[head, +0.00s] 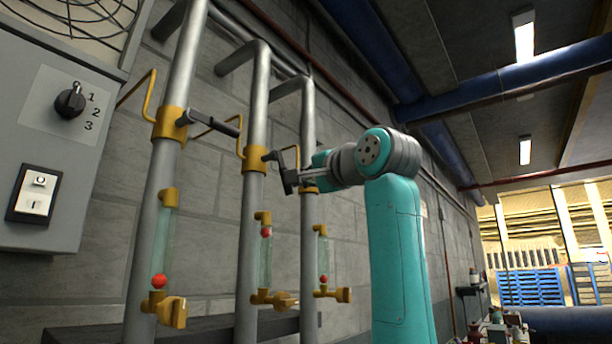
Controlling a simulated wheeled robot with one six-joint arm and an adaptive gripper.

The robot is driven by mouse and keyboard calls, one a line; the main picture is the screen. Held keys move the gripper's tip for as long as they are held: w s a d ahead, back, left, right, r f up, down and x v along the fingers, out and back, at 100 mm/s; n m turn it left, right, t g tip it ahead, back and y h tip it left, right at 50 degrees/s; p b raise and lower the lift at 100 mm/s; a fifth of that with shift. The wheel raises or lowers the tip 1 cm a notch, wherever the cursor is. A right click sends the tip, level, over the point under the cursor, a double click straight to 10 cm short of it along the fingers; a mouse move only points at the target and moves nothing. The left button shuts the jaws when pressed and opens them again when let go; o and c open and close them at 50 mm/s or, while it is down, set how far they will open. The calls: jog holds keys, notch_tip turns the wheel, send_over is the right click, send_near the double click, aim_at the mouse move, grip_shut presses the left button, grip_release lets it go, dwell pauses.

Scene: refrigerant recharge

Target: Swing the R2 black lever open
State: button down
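Three grey vertical pipes carry brass valve collars with black levers; no R2 label is readable. The left pipe's black lever (215,124) sticks out to the right from its collar. The middle pipe's black lever (269,156) sits at its brass collar (254,160). My gripper (291,178) is just right of this lever, in front of the right pipe. Dark parts overlap there, so I cannot tell lever from fingers, or whether they touch. The right pipe's lever is mostly hidden behind my gripper. Whether my fingers are open or shut is unclear.
Sight tubes with red balls hang below the collars; the middle ball (266,232) is high, the left ball (158,281) low. Brass lower valves (172,311) stick out underneath. A grey box with a black knob (70,102) stands at left. The block wall is close behind.

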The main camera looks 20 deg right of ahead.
jog(key=shift+s+a+f+m, duration=0.25)
jog(key=shift+s+a+m, duration=0.1)
jog(key=shift+a+m, duration=0.1)
jog(key=shift+s+a+f+m, duration=0.25)
jog(key=shift+s+a+m, duration=0.05)
jog(key=shift+a+m, duration=0.15)
jog(key=shift+a, duration=0.1)
dwell(0.3)
